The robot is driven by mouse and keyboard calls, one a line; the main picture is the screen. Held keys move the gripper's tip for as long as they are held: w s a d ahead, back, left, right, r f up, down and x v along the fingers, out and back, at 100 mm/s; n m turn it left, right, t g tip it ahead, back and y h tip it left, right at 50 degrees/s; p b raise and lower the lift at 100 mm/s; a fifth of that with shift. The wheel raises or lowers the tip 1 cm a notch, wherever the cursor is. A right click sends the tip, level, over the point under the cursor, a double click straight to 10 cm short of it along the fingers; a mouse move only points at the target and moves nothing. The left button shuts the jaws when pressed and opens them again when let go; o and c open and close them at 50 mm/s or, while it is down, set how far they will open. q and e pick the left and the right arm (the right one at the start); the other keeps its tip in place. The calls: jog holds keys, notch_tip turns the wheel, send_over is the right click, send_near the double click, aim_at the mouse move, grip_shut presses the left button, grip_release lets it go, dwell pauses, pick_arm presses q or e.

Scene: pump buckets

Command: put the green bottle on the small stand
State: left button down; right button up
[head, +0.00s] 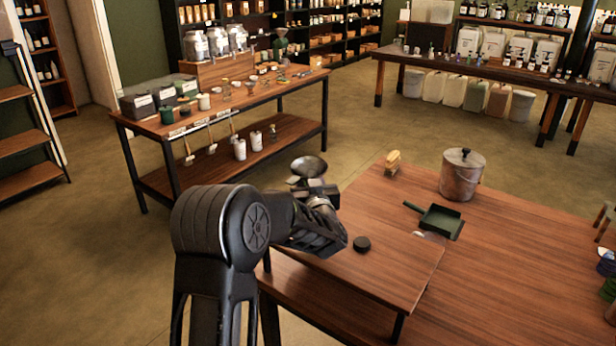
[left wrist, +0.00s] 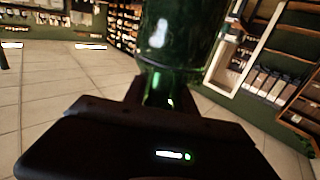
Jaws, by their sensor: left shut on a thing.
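My left gripper (head: 318,190) is raised in the middle of the head view, in front of the table's left edge. It is shut on the green bottle. In the left wrist view, the dark green glass bottle (left wrist: 180,35) has its wide part at the top and its narrow part between the jaws (left wrist: 158,100). In the head view, a dark, flared round shape (head: 308,167) above the jaws appears to be part of it. A small black disc (head: 362,244) lies on the near table, right of the gripper; I cannot tell whether it is the small stand. My right gripper is out of view.
The near wooden table (head: 520,270) holds a lidded metal pail (head: 461,176), a green dustpan (head: 440,220) and a brush (head: 392,162). A crowded two-level bench (head: 240,165) stands behind at left. Open floor (head: 345,125) lies between. Another bench (head: 470,72) stands at the back right.

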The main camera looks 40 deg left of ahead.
pick_arm(q)
jog(key=shift+f, duration=0.15)
jog(key=c, duration=1)
grip_release()
jog(key=shift+s+d+r, duration=0.1)
jog(key=shift+r, duration=0.1)
jog(key=b+v, duration=0.2)
jog(key=v, duration=0.9)
jog(key=shift+s+d, duration=0.25)
jog(key=shift+d, duration=0.05)
